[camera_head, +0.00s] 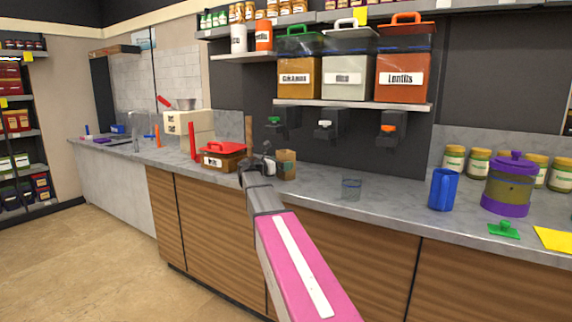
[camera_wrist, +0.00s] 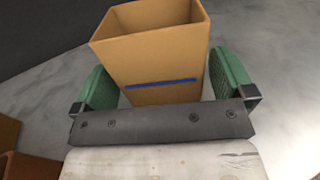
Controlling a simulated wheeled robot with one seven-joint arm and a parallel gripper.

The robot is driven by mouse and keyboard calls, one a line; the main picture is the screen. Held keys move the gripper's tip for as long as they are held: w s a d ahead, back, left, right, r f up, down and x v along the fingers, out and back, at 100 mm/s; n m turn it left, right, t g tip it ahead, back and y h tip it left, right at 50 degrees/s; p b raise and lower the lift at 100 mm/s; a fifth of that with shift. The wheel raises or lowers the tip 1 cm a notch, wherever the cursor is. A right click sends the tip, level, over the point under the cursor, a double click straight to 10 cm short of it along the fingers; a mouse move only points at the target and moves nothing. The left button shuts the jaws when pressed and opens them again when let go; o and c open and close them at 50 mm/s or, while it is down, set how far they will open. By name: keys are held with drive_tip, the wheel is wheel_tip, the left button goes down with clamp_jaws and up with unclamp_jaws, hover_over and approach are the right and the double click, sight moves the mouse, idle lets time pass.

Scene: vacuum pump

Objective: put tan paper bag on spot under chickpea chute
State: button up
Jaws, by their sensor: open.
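The tan paper bag (camera_head: 287,164) stands upright on the counter beside my gripper (camera_head: 262,165). In the wrist view the bag (camera_wrist: 160,60), open-topped with a blue line on its side, stands between the two green fingers of my gripper (camera_wrist: 165,78). The fingers are open, one at each side of the bag and very close to it; I cannot tell whether they touch. The chute with the green handle (camera_head: 275,122) hangs under the leftmost bin (camera_head: 299,78), whose label is blurred. The counter spot under that chute is partly hidden by my gripper.
Chutes with white (camera_head: 324,124) and orange (camera_head: 388,128) handles hang to the right. A red-lidded brown container (camera_head: 222,158) sits left of my gripper. A clear glass (camera_head: 351,188) and a blue pitcher (camera_head: 443,189) stand right of the bag. The counter between bag and glass is clear.

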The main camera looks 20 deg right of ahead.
drive_tip(key=v, duration=0.9)
drive_tip(key=shift+s, duration=0.1)
